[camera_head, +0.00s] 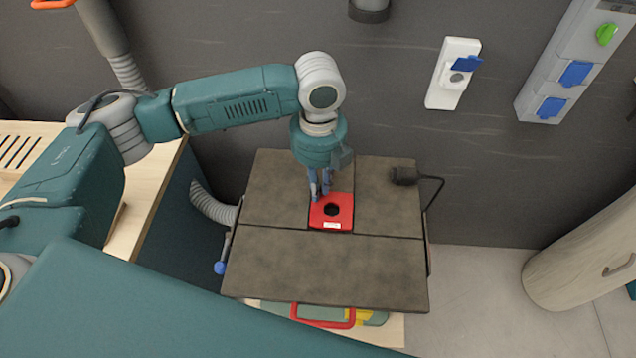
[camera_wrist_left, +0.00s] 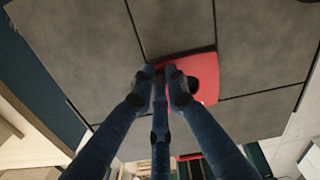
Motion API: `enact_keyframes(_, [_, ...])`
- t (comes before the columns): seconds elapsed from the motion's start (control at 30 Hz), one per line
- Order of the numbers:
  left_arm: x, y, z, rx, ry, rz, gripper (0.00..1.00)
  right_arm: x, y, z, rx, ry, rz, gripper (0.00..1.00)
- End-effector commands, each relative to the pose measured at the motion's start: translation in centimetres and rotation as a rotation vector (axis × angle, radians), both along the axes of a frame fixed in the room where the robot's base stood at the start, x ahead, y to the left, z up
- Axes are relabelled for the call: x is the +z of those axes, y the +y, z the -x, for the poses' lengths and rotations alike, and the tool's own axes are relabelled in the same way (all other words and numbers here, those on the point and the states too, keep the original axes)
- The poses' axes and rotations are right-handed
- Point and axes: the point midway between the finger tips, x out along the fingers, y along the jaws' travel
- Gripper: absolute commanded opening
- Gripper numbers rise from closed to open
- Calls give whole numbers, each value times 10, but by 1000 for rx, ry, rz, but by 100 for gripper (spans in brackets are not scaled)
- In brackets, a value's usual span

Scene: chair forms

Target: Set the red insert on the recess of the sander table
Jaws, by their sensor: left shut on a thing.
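The red insert (camera_head: 345,213) is a flat square plate with a dark round hole and a small white label. It is at the middle of the grey-brown sander table (camera_head: 325,265), where the top's seams meet. My left gripper (camera_head: 320,196) points down and is shut on the insert's rear left edge. In the left wrist view the fingers (camera_wrist_left: 165,78) pinch the edge of the red insert (camera_wrist_left: 203,68), which looks slightly turned against the seams. The insert covers the recess area; I cannot tell whether it lies flush or just above. My right gripper is not in view.
A black fitting with a cable (camera_head: 405,176) lies at the table's right rear edge. A grey hose (camera_head: 212,206) and a wooden bench (camera_head: 150,205) are at left. A wooden cylinder (camera_head: 588,258) stands at right. The table's front half is clear.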

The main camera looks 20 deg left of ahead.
Motion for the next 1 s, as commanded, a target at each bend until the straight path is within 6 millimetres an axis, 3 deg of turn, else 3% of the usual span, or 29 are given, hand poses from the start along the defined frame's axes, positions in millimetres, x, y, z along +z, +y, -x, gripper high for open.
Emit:
enact_keyframes(0.53, [-11,0,0,0,1,0,0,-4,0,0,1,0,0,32])
enact_keyframes(0.57, [-11,0,0,0,0,0,15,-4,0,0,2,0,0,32])
enact_keyframes(0.67, [-11,0,0,0,0,0,35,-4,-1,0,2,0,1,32])
enact_keyframes(1.0, [-9,0,0,0,0,0,35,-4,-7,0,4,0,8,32])
